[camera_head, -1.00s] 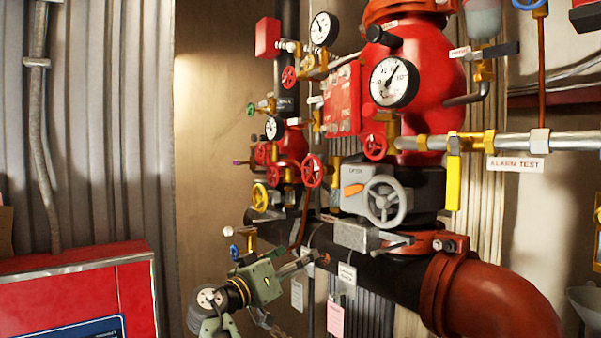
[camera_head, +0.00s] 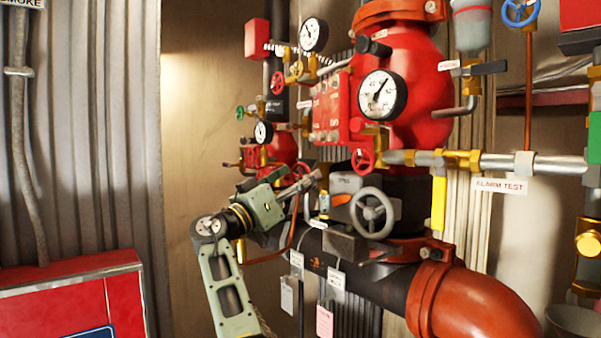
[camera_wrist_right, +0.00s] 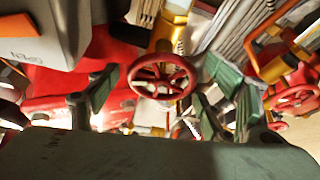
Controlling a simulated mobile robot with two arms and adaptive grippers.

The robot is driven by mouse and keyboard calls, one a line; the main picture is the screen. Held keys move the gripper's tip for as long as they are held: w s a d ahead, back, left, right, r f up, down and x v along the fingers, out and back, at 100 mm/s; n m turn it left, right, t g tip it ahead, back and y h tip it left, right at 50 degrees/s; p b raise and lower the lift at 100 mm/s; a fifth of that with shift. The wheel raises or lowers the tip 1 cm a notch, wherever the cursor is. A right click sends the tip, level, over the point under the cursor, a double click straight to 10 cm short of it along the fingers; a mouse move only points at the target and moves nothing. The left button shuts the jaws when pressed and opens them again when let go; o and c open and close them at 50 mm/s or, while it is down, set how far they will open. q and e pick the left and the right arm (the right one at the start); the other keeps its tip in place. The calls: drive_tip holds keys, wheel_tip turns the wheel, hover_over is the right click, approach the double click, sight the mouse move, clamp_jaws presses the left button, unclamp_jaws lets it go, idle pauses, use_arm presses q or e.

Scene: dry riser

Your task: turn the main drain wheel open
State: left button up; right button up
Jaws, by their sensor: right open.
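A red handwheel (camera_wrist_right: 163,84) shows in the right wrist view, between the two fingers of my right gripper and apart from both. No label on it is legible, so I cannot confirm it is the main drain wheel. My right gripper (camera_wrist_right: 160,97) is open and empty. In the head view my right gripper (camera_head: 306,184) reaches in front of the red valve cluster, left of the grey wheel. Its fingers and body hide most of the red wheels behind it. My left gripper is in neither view.
A grey handwheel (camera_head: 372,213) stands right of my gripper. A smaller red wheel (camera_head: 363,160) and a pressure gauge (camera_head: 383,95) are above. The large black pipe (camera_head: 335,262) runs below. A red cabinet (camera_head: 70,295) stands at lower left.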

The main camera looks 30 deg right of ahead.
drive_tip(key=shift+d+r, duration=0.1)
drive_tip(key=shift+d, duration=0.2)
drive_tip(key=shift+w, duration=0.1)
drive_tip(key=c, duration=1.1)
drive_tip(key=shift+c, duration=0.2)
